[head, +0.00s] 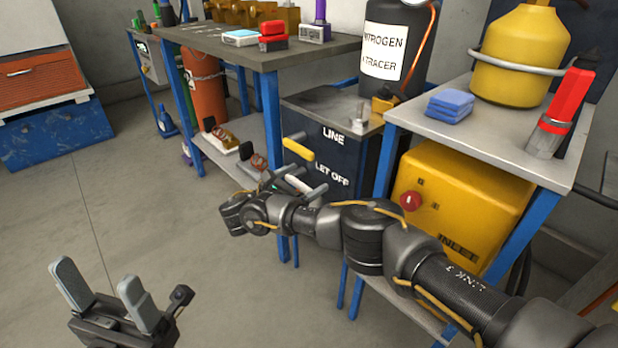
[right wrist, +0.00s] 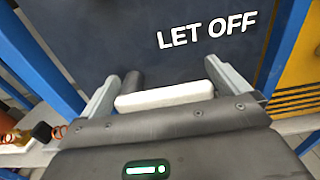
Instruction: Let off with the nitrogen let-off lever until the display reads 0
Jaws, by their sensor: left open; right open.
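The let-off lever shows in the right wrist view as a white bar handle (right wrist: 165,97) with a dark stem behind its left end, below the white LET OFF lettering (right wrist: 207,30) on the dark panel. My right gripper (right wrist: 168,88) is open, with one finger at each end of the handle; I cannot tell if they touch it. In the head view my right gripper (head: 301,182) is in front of the dark cabinet (head: 345,150), and it largely hides the lever. My left gripper (head: 104,293) is open and empty above the floor.
A yellow lever (head: 299,150) under the word LINE sits just above my right gripper. A black nitrogen cylinder (head: 383,50) stands behind the cabinet. A yellow box with a red knob (head: 410,201) is to the right. The floor at left is clear.

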